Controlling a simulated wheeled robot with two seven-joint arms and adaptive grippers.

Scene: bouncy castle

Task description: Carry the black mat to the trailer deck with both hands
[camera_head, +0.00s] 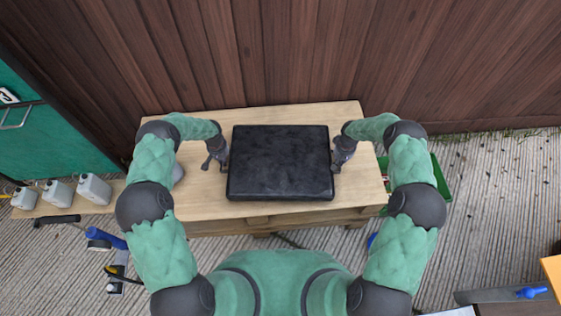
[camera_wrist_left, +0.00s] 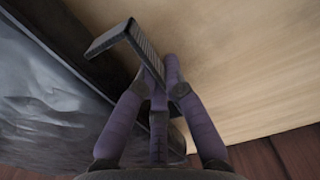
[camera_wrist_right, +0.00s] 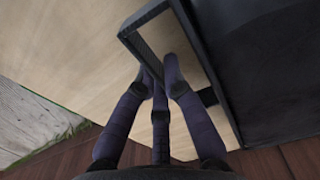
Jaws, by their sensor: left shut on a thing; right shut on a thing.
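The black mat (camera_head: 280,165) is a thick, flat slab at the middle of a pale wooden table, level as far as I can see. I cannot tell whether it rests on the table or hangs just above it. My left gripper (camera_head: 221,160) is shut on the dark handle at its left side; that handle (camera_wrist_left: 125,40) shows in the left wrist view. My right gripper (camera_head: 337,160) is shut on the right side handle, which shows in the right wrist view (camera_wrist_right: 150,18). I cannot make out the trailer deck in these views.
The wooden table (camera_head: 200,195) stands against a brown plank wall (camera_head: 300,50). A green crate (camera_head: 436,180) is at its right. White jugs (camera_head: 94,188) stand on a board at the left. Tools (camera_head: 118,270) lie on the ribbed floor at the left.

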